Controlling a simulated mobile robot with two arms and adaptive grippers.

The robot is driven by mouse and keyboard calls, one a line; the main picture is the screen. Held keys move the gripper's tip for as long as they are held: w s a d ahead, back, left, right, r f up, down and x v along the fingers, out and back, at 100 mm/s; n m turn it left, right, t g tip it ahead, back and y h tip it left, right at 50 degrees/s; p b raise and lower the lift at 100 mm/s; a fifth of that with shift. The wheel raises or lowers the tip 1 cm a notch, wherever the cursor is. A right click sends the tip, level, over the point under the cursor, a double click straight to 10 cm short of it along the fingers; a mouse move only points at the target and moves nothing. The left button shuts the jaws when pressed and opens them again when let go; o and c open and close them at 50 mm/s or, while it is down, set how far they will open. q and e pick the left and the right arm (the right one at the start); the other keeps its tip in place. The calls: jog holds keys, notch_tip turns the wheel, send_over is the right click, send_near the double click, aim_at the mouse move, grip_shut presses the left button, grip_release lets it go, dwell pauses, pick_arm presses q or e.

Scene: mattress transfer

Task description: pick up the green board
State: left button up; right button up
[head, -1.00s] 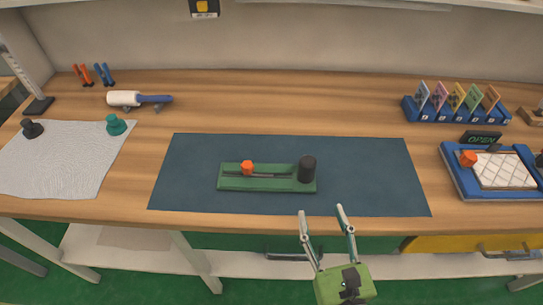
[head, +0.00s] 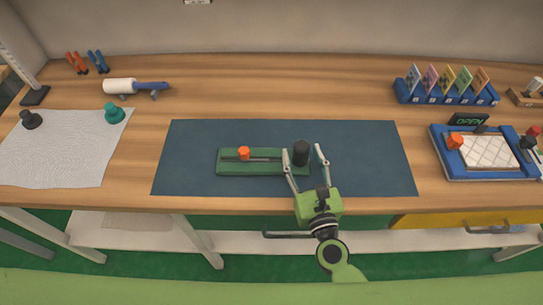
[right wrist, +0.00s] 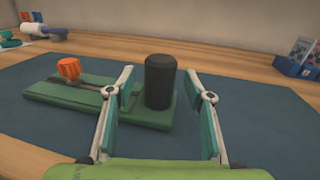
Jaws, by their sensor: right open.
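The green board (head: 232,168) lies flat on the dark blue mat in the middle of the bench. It bears an orange knob (head: 243,153) toward its left, a dark slot or bar along its middle and a black cylinder (head: 301,152) at its right end. The right wrist view shows the board (right wrist: 62,97), the orange knob (right wrist: 69,69) and the upright black cylinder (right wrist: 160,82) close up. My right gripper (head: 303,153) is open, its fingers spread to either side of the black cylinder in the picture. Contact cannot be seen. My left gripper is out of view.
The blue mat (head: 380,170) is bare around the board. A grey cloth (head: 60,150) with two knobs lies at left, a white roller (head: 120,87) behind it. A blue card rack (head: 445,97) and a blue tray (head: 445,165) are at right. The bench's front edge is near.

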jog(key=shift+w+a, duration=0.2)
jog(key=shift+w, duration=0.85)
grip_shut()
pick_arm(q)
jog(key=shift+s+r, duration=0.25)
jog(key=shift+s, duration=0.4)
pick_arm(e)
jog(key=shift+r, duration=0.1)
